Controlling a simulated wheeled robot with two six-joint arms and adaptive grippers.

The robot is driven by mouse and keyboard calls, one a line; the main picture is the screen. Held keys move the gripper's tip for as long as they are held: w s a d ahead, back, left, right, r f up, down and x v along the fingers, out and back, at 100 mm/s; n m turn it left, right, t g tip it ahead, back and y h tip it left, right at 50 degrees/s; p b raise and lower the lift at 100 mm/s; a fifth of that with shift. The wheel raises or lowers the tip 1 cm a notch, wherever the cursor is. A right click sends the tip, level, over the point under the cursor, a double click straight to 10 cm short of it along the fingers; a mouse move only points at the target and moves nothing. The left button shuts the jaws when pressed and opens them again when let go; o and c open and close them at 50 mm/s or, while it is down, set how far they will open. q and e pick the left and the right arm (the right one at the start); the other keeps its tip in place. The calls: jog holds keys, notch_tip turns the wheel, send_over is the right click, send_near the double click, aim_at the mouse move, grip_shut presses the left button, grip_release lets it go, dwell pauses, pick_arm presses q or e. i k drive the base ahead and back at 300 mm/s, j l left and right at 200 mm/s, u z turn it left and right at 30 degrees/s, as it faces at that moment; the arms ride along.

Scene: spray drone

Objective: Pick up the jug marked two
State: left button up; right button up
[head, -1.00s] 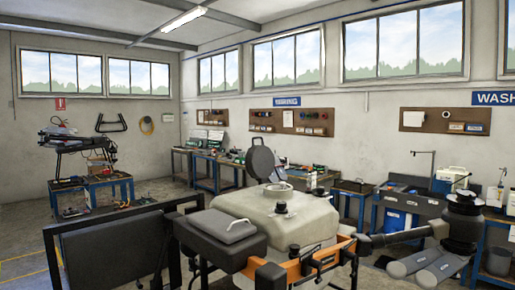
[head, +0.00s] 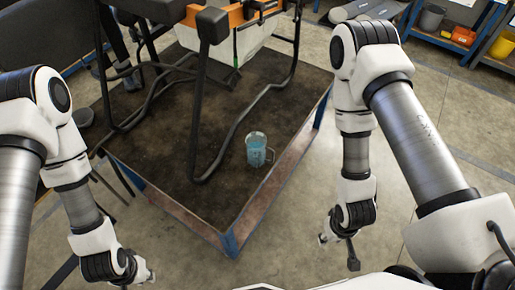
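A clear jug (head: 256,150) with blue liquid and a handle on its right side stands upright on the dark top of a low platform (head: 220,205), near its right edge. Any marking on it is too small to read. My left gripper (head: 142,272) is low at the bottom left, apart from the jug and off the platform's front edge; its fingers are too small and hidden to tell their opening. My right gripper (head: 338,250) hangs to the right of the platform, apart from the jug, with its fingers apart and nothing between them.
The drone's black tubular legs (head: 205,120) stand on the platform, one close left of the jug. The drone's orange and pale body (head: 240,40) is above and behind. Shelves with a yellow bin (head: 502,46) stand at the top right.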

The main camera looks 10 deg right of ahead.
aim_at(256, 142)
jog(key=i+j+z, duration=0.15)
jog(key=j, duration=0.4)
jog(key=i+j+z, duration=0.15)
jog(key=j, duration=0.45)
jog(key=j+z, duration=0.15)
jog(key=j, duration=0.4)
